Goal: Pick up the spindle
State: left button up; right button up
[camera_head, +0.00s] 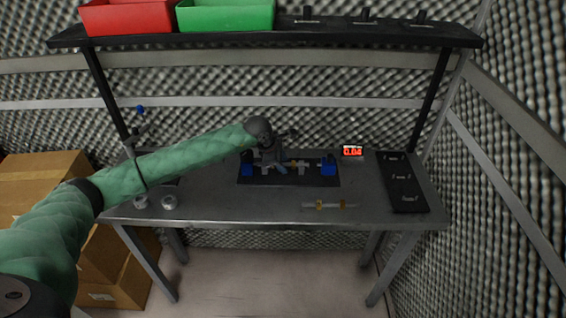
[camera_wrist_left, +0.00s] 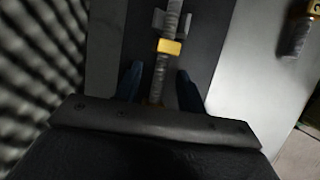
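A grey spindle with a yellow band (camera_wrist_left: 169,47) lies over a dark mat in the left wrist view. In the head view it is partly hidden by my left gripper (camera_head: 281,167), which is over the mat (camera_head: 300,180) between two blue blocks. In the left wrist view the two blue fingers of my left gripper (camera_wrist_left: 158,85) stand apart, one on each side of the spindle's near end, with gaps visible. A second rod with yellow bands (camera_head: 330,205) lies on the bench's front right; part of it shows in the left wrist view (camera_wrist_left: 298,30). My right gripper is not in view.
A red-digit display (camera_head: 352,151) and a black panel (camera_head: 402,182) are at the right. Small round silver items (camera_head: 169,202) are at the left. A shelf (camera_head: 300,35) with red and green bins hangs above.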

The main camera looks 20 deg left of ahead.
pick_arm(q)
jog(key=shift+f, duration=0.1)
grip_shut()
jog(key=shift+w+r, duration=0.1)
jog(key=shift+r, duration=0.1)
